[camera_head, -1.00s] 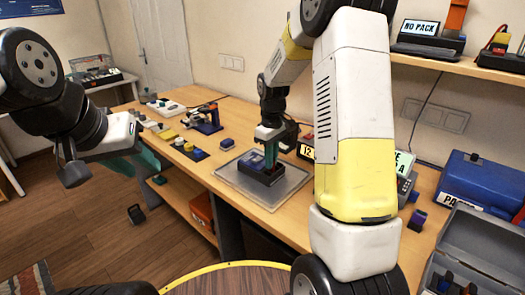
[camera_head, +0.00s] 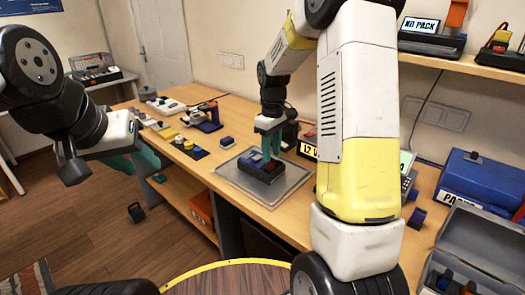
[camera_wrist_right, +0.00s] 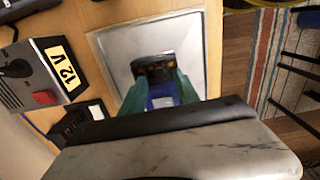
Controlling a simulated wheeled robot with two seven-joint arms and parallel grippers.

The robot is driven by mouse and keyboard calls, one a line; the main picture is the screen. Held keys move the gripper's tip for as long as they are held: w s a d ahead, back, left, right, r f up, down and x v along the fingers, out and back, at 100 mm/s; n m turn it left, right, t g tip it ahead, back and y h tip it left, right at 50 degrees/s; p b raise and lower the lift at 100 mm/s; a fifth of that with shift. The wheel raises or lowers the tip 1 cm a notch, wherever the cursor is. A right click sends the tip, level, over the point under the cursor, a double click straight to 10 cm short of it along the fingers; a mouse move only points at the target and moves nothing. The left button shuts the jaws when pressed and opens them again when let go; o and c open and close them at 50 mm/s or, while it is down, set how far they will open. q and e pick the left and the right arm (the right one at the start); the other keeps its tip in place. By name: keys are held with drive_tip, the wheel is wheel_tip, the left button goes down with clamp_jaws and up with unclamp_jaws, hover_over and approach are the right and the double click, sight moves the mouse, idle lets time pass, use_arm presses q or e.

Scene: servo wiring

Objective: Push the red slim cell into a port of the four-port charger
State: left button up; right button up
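The four-port charger (camera_head: 259,177) is a dark block on the grey tray (camera_head: 232,187). A small red piece, seemingly the red slim cell (camera_head: 271,166), shows at its top below my right fingers; how deep it sits is hard to tell. A blue piece (camera_head: 255,157) is beside it. My right gripper (camera_head: 270,156) points down just above the charger, with its teal fingers apart. In the right wrist view the fingers (camera_wrist_right: 160,78) stand on either side of the charger (camera_wrist_right: 155,68) and a blue piece (camera_wrist_right: 163,90). My left gripper (camera_head: 140,160) is open and empty, off the table's left edge.
A small blue block (camera_head: 227,141) and a dark strip with yellow pieces (camera_head: 183,146) lie left of the tray. A 12 V box (camera_head: 309,150) stands behind it. A blue case (camera_head: 478,180) and an open grey box (camera_head: 470,240) are at right.

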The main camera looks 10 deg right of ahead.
wheel_tip(320, 180, up, 4)
drive_tip(key=shift+r, duration=0.25)
drive_tip(key=shift+s+r, duration=0.2)
drive_tip(key=shift+r, duration=0.1)
drive_tip(key=s+a+r+m+t+y, duration=0.1)
drive_tip(key=s+r+m+t, duration=0.2)
drive_tip(key=s, duration=0.9)
drive_tip(key=s+a+r+m+t+y, duration=0.1)
drive_tip(key=s+r+m+t, duration=0.2)
drive_tip(key=s+r, duration=0.5)
drive_tip(key=s+m, duration=0.1)
drive_tip(key=s, duration=0.3)
drive_tip(key=shift+r, duration=0.15)
